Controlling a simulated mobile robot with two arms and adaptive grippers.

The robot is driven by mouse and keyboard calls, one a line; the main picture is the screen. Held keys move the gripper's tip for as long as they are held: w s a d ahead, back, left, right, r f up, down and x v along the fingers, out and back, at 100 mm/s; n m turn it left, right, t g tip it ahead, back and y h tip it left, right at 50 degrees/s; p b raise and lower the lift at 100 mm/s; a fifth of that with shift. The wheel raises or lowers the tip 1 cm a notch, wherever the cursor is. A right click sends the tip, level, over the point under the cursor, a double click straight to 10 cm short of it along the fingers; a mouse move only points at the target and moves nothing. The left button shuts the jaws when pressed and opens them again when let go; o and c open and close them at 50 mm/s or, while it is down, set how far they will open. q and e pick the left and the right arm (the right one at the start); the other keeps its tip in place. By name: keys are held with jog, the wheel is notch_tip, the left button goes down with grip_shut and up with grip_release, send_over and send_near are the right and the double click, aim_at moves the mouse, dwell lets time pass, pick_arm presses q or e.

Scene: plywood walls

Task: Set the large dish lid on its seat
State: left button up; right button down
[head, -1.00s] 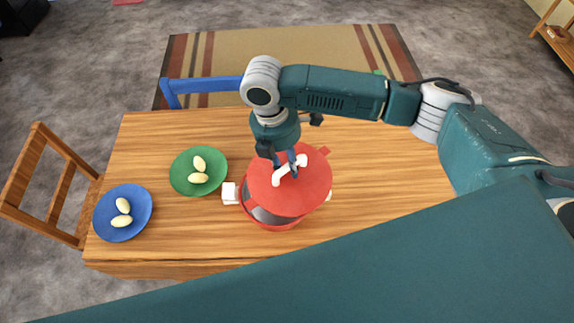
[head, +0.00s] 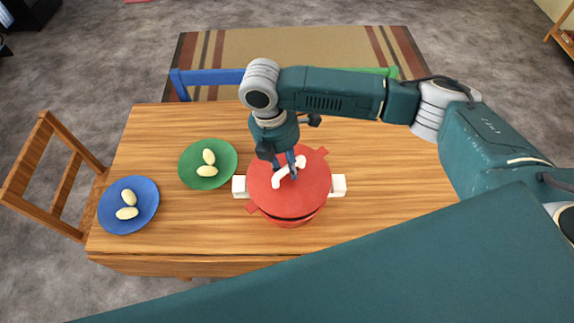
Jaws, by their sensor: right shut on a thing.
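The large dish lid (head: 312,188) is red with a white bar handle (head: 282,180). It covers nearly all of the red dish (head: 290,219), which has white side handles (head: 338,186). A thin dark gap shows between lid and dish along the near side, so I cannot tell whether the lid touches the rim all round. My right gripper (head: 291,168) points down from above and is shut on the lid's handle. My left gripper is not in view.
A wooden chair (head: 38,180) stands at the left edge. The table right of the dish is clear.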

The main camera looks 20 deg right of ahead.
dwell(0.7)
jog(key=shift+p, duration=0.35)
jog(key=shift+f, duration=0.15)
jog(key=shift+p, duration=0.5)
jog(key=shift+f, duration=0.2)
jog(key=shift+f, duration=0.15)
jog(key=shift+f, duration=0.7)
